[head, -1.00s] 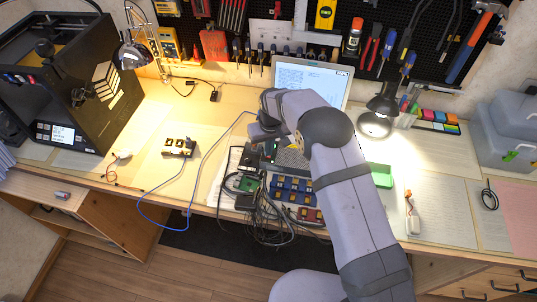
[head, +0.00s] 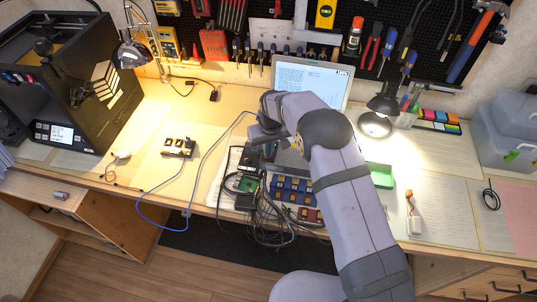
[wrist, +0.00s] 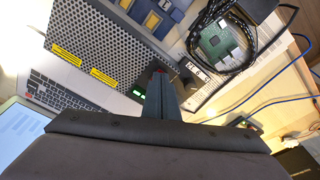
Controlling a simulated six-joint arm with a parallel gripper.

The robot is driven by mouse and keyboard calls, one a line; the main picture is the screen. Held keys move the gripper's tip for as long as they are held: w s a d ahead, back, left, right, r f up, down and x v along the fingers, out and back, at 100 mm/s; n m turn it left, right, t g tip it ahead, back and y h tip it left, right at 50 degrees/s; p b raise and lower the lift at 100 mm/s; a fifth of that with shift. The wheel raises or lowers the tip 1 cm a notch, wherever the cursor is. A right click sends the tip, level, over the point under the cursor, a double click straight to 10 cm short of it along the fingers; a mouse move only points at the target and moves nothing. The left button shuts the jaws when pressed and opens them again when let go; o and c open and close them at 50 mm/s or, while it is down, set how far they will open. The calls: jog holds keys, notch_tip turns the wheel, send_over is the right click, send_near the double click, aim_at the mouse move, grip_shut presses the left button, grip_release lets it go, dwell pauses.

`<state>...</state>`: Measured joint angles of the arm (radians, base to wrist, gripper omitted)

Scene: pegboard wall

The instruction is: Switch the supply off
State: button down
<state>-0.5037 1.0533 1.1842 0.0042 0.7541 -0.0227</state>
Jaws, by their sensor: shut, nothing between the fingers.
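The supply (wrist: 110,45) is a metal box with a perforated grey top and yellow warning labels. It fills the upper left of the wrist view, with a small lit green display (wrist: 138,93) at its front edge. In the head view, part of its perforated top (head: 291,158) shows beside my arm. My gripper (wrist: 160,78) is shut and empty, its fingertips at the front edge, right of the display. A small red part shows at the tips; I cannot tell whether they touch it. Dark knobs show just right of the fingers. The switch is not clearly visible.
A green circuit board (wrist: 218,43) with looped black cables lies close right of the supply. An open laptop (head: 310,82) stands behind. Blue cable (head: 196,165) crosses the bench at left. A desk lamp (head: 380,110) and a green box (head: 381,176) stand right of my arm.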

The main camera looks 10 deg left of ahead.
jog(key=shift+r, duration=0.15)
notch_tip(320, 180, up, 7)
jog(key=p, duration=0.4)
dwell(0.4)
dwell(0.3)
